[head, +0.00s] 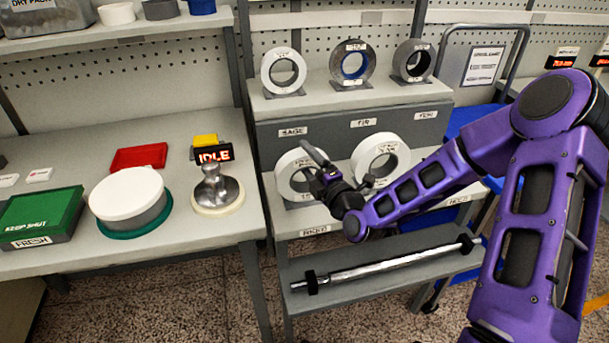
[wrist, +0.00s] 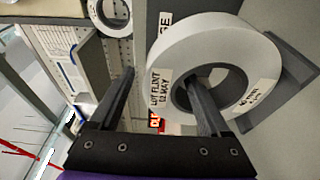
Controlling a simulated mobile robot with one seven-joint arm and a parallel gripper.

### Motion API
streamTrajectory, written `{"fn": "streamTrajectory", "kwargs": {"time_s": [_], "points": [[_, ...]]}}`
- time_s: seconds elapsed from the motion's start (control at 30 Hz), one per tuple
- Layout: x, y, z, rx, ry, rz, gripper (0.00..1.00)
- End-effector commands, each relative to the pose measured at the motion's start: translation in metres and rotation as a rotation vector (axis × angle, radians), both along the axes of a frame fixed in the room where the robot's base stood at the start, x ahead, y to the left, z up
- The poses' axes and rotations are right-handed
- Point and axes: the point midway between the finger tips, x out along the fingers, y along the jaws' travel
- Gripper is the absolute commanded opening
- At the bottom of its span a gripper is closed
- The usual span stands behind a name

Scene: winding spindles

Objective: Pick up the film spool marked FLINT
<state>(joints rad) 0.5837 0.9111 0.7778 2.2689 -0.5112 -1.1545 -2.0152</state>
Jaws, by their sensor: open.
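The film spool marked FLINT (wrist: 215,45) is a white ring with a grey core, and a label on its side reads LOT FLINT 02 MAY. In the head view it appears to be the left white spool (head: 285,176) on the lower shelf, standing upright and partly hidden by my gripper (head: 314,164). My gripper is open. In the wrist view one finger of my gripper (wrist: 160,78) is left of the spool's rim and the other overlaps its centre hole. I cannot tell whether either finger touches the spool.
Another white spool (head: 381,160) stands close on the right on the same shelf. Three spools stand on the upper tier, one white (head: 283,71) and two darker. A metal bar (head: 385,266) lies on the low ledge. The left bench (head: 60,150) holds a lidded tin and boxes.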

Motion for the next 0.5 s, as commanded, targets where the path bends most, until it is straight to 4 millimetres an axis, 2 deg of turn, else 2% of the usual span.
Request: {"fn": "streamTrajectory", "kwargs": {"time_s": [0.13,0.37,0.5], "points": [[0.0124,0.0073,-0.0001,0.0,0.0,0.0,0.81],[0.0135,0.0083,-0.0001,-0.001,0.0,0.001,0.81],[0.0134,0.0082,-0.0001,-0.001,0.0,0.001,0.57]]}}
